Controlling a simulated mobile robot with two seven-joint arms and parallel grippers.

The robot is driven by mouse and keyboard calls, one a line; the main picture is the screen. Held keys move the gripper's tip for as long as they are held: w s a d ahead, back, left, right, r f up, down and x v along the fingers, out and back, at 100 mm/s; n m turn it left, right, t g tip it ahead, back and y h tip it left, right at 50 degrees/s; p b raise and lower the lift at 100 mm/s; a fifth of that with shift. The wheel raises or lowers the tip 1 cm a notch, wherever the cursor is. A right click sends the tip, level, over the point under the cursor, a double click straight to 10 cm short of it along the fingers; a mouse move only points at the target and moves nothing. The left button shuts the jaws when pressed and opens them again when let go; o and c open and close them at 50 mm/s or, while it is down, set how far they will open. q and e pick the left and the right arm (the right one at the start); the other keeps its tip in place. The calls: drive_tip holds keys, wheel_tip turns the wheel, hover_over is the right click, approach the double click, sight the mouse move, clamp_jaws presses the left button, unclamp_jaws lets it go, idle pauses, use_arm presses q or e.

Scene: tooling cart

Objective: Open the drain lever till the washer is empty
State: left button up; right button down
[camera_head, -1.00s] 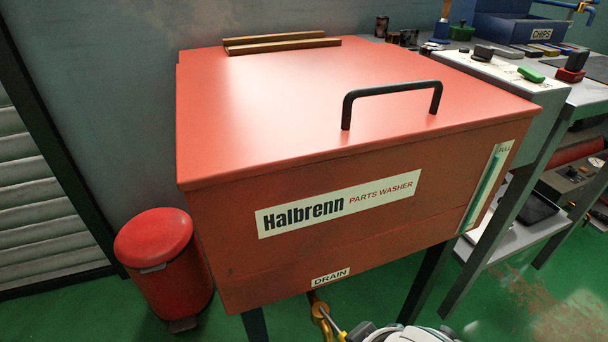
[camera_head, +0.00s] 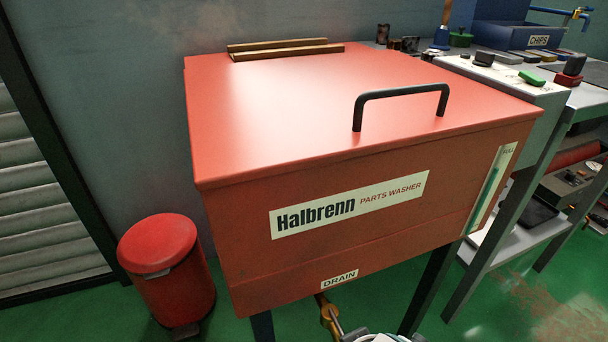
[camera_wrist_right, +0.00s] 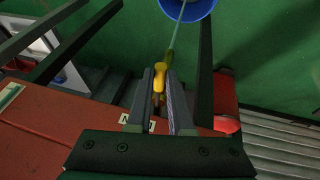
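The red parts washer (camera_head: 345,215) stands with its lid closed. A DRAIN label (camera_head: 339,279) is low on its front, with the brass drain valve (camera_head: 327,308) and a grey lever rod (camera_head: 336,322) below. The gauge (camera_head: 490,190) at the right of the front has a green column below a pale top. In the right wrist view, my right gripper (camera_wrist_right: 160,75) has its fingers on either side of a yellow lever grip (camera_wrist_right: 160,74); whether they press on it is unclear. A pale stream (camera_wrist_right: 179,22) runs to a blue bucket (camera_wrist_right: 190,7). My left gripper is out of view.
A red pedal bin (camera_head: 165,270) stands on the green floor left of the washer. A grey bench (camera_head: 515,85) with several tools adjoins on the right. The black lid handle (camera_head: 402,93) stands up from the lid.

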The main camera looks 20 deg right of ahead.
drive_tip(key=c, duration=1.2)
unclamp_jaws()
drive_tip(key=shift+o, duration=0.6)
drive_tip(key=shift+a, duration=0.1)
drive_tip(key=p+v, duration=0.6)
drive_tip(key=v, duration=0.3)
drive_tip(key=shift+s+r, duration=0.15)
drive_tip(key=shift+r, duration=0.2)
drive_tip(key=shift+a, duration=0.1)
drive_tip(key=s+d+r+n+y+p, duration=0.1)
drive_tip(key=s+r+p, duration=0.2)
drive_tip(key=r+p, duration=0.65)
drive_tip(key=s+d+r+y+p, duration=0.15)
drive_tip(key=r+p, duration=0.35)
drive_tip(key=r, duration=1)
drive_tip(key=s+d+r+n+p, duration=0.1)
drive_tip(key=s+d+r+p, duration=0.15)
drive_tip(key=r+p, duration=0.7)
wheel_tip(320, 180, up, 38)
drive_tip(key=p, duration=3.3)
drive_tip(key=shift+s+a+r+g, duration=0.15)
drive_tip(key=shift+s+a+g, duration=0.05)
drive_tip(key=shift+a+g, duration=0.25)
